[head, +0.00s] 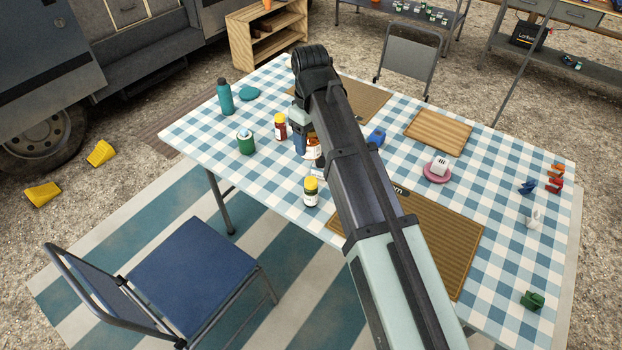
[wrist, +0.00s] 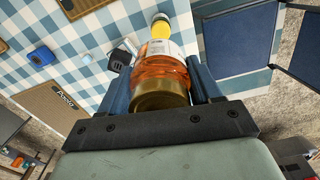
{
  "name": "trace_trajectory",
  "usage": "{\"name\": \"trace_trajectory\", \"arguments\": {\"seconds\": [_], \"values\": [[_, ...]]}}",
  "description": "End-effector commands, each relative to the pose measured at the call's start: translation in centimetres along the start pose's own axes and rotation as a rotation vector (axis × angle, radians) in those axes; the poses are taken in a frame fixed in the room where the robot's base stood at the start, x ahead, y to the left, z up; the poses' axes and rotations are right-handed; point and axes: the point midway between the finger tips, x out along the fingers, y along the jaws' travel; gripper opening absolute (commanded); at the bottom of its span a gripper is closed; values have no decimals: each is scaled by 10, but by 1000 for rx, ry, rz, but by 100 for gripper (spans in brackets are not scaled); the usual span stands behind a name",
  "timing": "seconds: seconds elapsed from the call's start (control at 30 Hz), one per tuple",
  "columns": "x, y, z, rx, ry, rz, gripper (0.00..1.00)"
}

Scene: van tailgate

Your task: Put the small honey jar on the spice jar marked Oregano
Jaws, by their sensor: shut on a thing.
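My gripper (wrist: 160,92) is shut on the small honey jar (wrist: 158,72), an amber jar with a gold lid and a pale label, held between the two blue fingers. In the head view the honey jar (head: 313,151) shows partly behind my arm, over the left part of the table; its height above the cloth is hard to tell. A spice jar (head: 310,194) with a yellow lid stands just in front of it. A red spice jar (head: 280,128) with a yellow lid stands behind, to the left. I cannot read which is Oregano. A yellow jar (wrist: 160,30) shows beyond the honey jar in the wrist view.
A blue chair (head: 195,275) stands in front.

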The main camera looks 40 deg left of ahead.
Motion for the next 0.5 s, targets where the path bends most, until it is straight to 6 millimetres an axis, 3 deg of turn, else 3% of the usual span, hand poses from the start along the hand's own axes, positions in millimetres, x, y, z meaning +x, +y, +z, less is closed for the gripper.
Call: {"name": "trace_trajectory", "arguments": {"seconds": [0.17,0.5], "values": [[12,-3,5,8,-1,0,18],[58,-3,5,9,-1,0,18]]}}
